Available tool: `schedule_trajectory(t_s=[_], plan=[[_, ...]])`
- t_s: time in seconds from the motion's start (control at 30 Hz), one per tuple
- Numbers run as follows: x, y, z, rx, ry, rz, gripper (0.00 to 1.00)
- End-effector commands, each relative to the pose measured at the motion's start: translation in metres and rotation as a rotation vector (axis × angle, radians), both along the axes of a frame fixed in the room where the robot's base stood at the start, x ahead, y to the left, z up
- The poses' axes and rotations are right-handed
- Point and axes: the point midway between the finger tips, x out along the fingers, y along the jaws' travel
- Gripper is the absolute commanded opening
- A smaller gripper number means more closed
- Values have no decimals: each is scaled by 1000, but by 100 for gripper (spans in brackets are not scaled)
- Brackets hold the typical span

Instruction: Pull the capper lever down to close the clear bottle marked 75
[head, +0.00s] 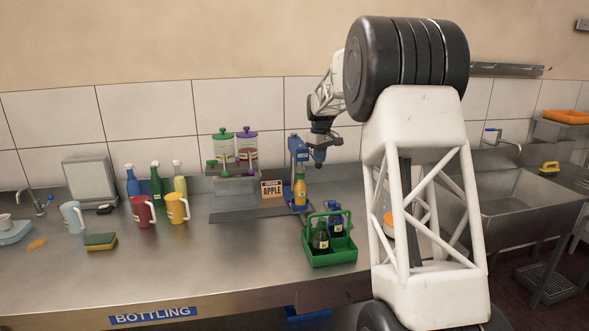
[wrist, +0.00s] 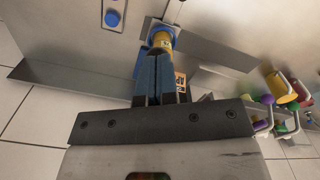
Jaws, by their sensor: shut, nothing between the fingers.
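The blue capper (head: 298,150) stands on the counter near the middle of the head view. A bottle with yellow-orange contents (head: 299,191) stands upright beneath its head; its mark is too small to read. My gripper (head: 319,162) is just right of the capper's upper part, fingers pointing down, shut and empty. In the wrist view the shut blue fingers (wrist: 154,80) point toward the capper, with part of the yellow bottle (wrist: 161,40) showing past their tips. I cannot make out the lever separately from the blue parts, nor whether my fingers touch it.
A green crate (head: 331,259) with dark bottles stands in front right of the capper. An APPLE sign (head: 271,189) and a grey stand (head: 232,171) with two jars are to the left. Jugs and bottles stand farther left; a sink (head: 520,205) is at right.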

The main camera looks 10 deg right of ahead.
Motion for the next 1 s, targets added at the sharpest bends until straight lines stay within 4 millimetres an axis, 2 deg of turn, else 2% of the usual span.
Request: schedule_trajectory(t_s=[0.6, 1.0], plan=[[-15, 0, 25, 0, 0, 0, 0], [-17, 0, 28, 0, 0, 0, 0]])
